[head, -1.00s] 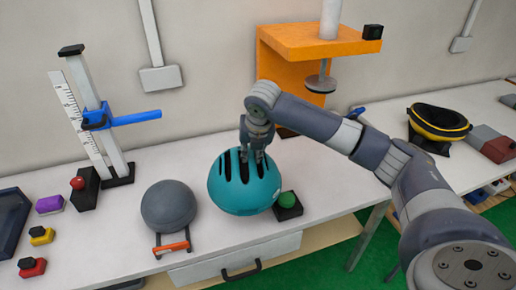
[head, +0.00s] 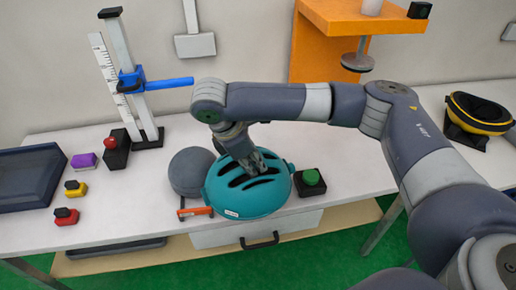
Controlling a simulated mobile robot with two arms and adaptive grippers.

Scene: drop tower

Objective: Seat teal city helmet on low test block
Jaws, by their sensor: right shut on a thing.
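The teal city helmet (head: 248,198) is in the middle of the head view, with dark vents on top and a small white label on its near lower edge. My right gripper (head: 252,166) is shut on the helmet at its vents, from above. The low test block (head: 188,172), a grey dome with an orange bar (head: 195,212) at its front, is just left of the helmet. The helmet covers the dome's right side in this view. I cannot tell whether they touch or how high the helmet is. My left gripper is out of view.
A green button on a black box (head: 310,181) stands close right of the helmet. A height gauge with a blue arm (head: 150,85) stands behind left. Small coloured blocks and a dark tray (head: 28,182) are at left. An orange stand (head: 345,20) is at the back.

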